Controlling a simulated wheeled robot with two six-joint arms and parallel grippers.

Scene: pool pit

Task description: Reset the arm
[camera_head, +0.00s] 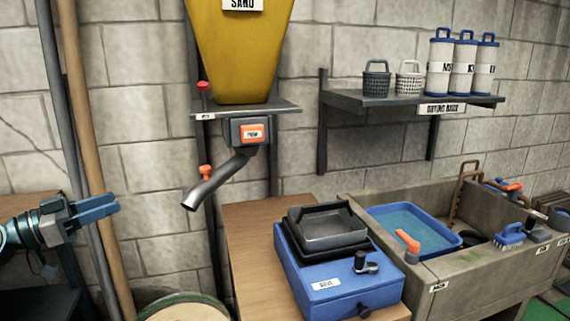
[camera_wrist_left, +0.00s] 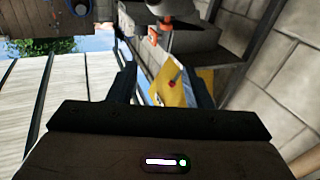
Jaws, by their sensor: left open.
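My left gripper (camera_head: 114,206) comes in from the left edge in the head view, with blue fingers pointing right. It is in the air in front of the block wall, left of the sand hopper's spout, and holds nothing that I can see. In the left wrist view the dark fingers (camera_wrist_left: 165,86) stand apart, with the yellow hopper visible between them. My right gripper is in neither view.
A yellow sand hopper (camera_head: 238,50) with a grey spout (camera_head: 213,183) hangs over a wooden table (camera_head: 243,222). A blue box (camera_head: 330,290) with dark trays stands there. A stone sink (camera_head: 470,275) and drying rack (camera_head: 400,102) are right. Poles (camera_head: 88,150) stand behind my gripper.

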